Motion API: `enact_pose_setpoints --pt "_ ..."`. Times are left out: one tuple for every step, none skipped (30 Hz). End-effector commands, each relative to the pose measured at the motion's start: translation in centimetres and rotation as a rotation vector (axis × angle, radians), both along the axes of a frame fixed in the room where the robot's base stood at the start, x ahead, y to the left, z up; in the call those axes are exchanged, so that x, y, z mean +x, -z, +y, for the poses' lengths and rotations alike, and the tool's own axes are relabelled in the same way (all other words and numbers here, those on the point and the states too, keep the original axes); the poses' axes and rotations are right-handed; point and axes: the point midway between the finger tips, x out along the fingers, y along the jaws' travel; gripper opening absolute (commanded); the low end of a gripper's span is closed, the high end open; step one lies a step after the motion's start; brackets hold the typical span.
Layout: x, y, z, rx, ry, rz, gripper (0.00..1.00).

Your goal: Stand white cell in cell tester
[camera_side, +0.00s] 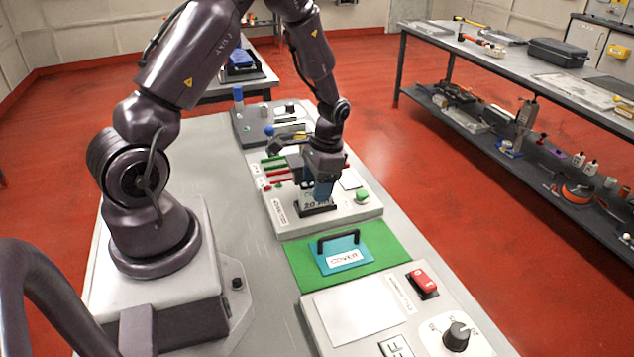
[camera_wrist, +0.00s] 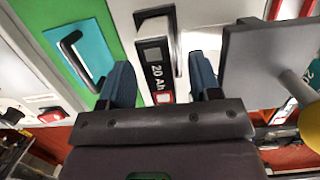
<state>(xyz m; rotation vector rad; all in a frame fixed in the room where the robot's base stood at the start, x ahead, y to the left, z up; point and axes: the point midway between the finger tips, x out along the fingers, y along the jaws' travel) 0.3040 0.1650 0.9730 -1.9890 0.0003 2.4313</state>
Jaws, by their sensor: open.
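My gripper (camera_side: 322,194) is low over the grey panel with the "20 Ah" marking. In the wrist view my gripper (camera_wrist: 161,66) is open, with a blue finger on each side of a narrow dark-and-white piece (camera_wrist: 157,52) marked "20 Ah". A gap shows between this piece and each finger. I cannot tell whether the piece is the white cell, the tester's socket, or the cell standing in it. In the side view a black base (camera_side: 316,210) shows under the fingers, and the gripper hides most of what stands there.
A teal cover (camera_side: 345,256) with a black handle lies on a green mat (camera_side: 300,262). A panel with a red switch (camera_side: 423,281) and a black knob (camera_side: 457,335) is nearer. A grey plate (camera_wrist: 262,65) is close to the right finger. Red and green bars (camera_side: 275,163) lie behind.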

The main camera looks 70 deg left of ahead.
Motion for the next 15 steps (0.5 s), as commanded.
enact_pose_setpoints --pt "0.0 0.0 0.0 0.000 0.000 0.001 0.57" --pt "0.0 -0.1 0.0 0.000 0.000 0.000 0.57" --pt "0.1 -0.3 0.0 0.000 0.000 0.000 0.57" --pt "0.1 -0.5 0.0 0.000 0.000 0.000 0.57" --pt "0.2 -0.7 0.0 0.001 0.000 -0.001 0.57" --pt "0.3 -1.3 0.0 0.001 0.000 -0.003 0.57" --pt "0.4 -1.7 0.0 0.002 0.000 -0.004 0.57" --pt "0.5 -2.3 0.0 0.002 0.001 -0.005 0.57" --pt "0.7 -3.1 0.0 0.002 0.001 -0.005 0.57" --pt "0.9 -3.7 0.0 0.003 0.002 -0.006 0.57" --pt "1.0 -4.4 0.0 0.003 0.002 -0.006 0.57" --pt "1.2 -5.3 0.0 0.003 0.002 -0.006 0.57" --pt "1.3 -6.0 0.0 0.003 0.002 -0.007 0.57" --pt "1.5 -6.7 0.0 0.003 0.002 -0.007 0.57" --pt "1.6 -7.6 0.0 0.003 0.002 -0.006 0.57"
